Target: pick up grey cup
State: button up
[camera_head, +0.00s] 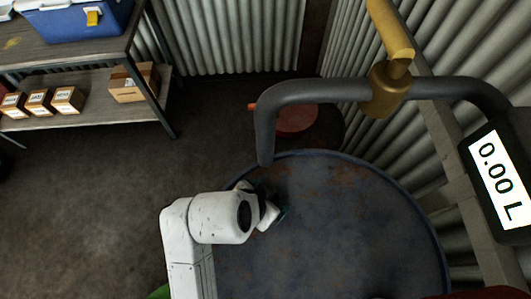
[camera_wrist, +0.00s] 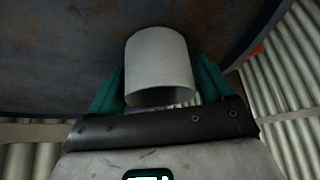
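The grey cup (camera_wrist: 160,65) shows in the wrist view, a plain pale cylinder with its mouth toward the lower edge of the picture. My gripper (camera_wrist: 160,75) has one green finger on each side of the cup. The fingers are very close to its walls; I cannot tell whether they press on it. The drum's dark, rusty top (camera_head: 340,215) lies behind the cup in the wrist view. Whether the cup rests on it is unclear. In the head view my gripper (camera_head: 272,212) is over the drum's left part, mostly covered by my arm, and I cannot make out the cup.
A bent dark pipe (camera_head: 310,90) with a brass fitting (camera_head: 388,88) arches above the drum's back edge. A meter (camera_head: 498,180) reading 0.00 L is at the right. A shelf (camera_head: 70,103) with several boxes stands back left. The floor (camera_head: 90,210) at left is clear.

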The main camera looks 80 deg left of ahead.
jog(key=c, duration=0.7)
jog(key=shift+c, duration=0.4)
jog(key=shift+r, duration=0.15)
